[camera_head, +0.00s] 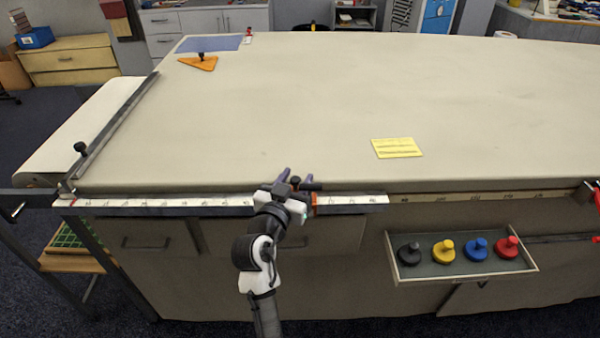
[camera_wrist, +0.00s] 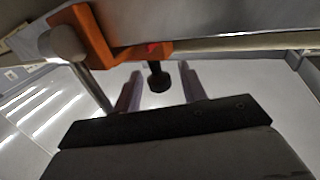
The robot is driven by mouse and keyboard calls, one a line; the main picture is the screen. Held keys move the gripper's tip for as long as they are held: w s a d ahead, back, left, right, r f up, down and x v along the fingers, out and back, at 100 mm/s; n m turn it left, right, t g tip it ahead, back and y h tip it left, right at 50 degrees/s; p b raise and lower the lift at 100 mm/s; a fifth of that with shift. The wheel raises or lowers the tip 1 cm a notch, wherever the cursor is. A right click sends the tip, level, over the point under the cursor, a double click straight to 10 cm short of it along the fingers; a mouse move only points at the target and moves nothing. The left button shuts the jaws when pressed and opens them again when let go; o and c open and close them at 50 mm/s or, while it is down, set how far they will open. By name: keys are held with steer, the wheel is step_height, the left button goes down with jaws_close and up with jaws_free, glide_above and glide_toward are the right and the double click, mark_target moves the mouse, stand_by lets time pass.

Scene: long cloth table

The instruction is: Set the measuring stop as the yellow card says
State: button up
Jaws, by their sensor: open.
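The yellow card (camera_head: 397,148) lies on the table right of centre; its writing is too small to read. A measuring rail (camera_head: 170,201) with a white scale runs along the front edge. The orange measuring stop (camera_head: 314,204) sits on it, partly hidden behind my gripper (camera_head: 296,178). In the wrist view the orange stop (camera_wrist: 90,38) shows close up, with a metal rod. A dark knob (camera_wrist: 158,78) shows between the two fingers of my gripper (camera_wrist: 160,80), which are apart. I cannot tell whether either finger touches it.
A tray (camera_head: 400,280) on the table's front holds black, yellow, blue and red knobs. A dark metal bar (camera_head: 115,125) lies across the left end. An orange triangle (camera_head: 198,63) and a blue sheet (camera_head: 210,44) lie at the far left. The cloth's middle is clear.

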stand_by(0.3)
jaws_close()
steer(key=a+b, duration=0.6)
steer(key=a, duration=1.4)
steer(key=shift+b, duration=0.35)
jaws_free()
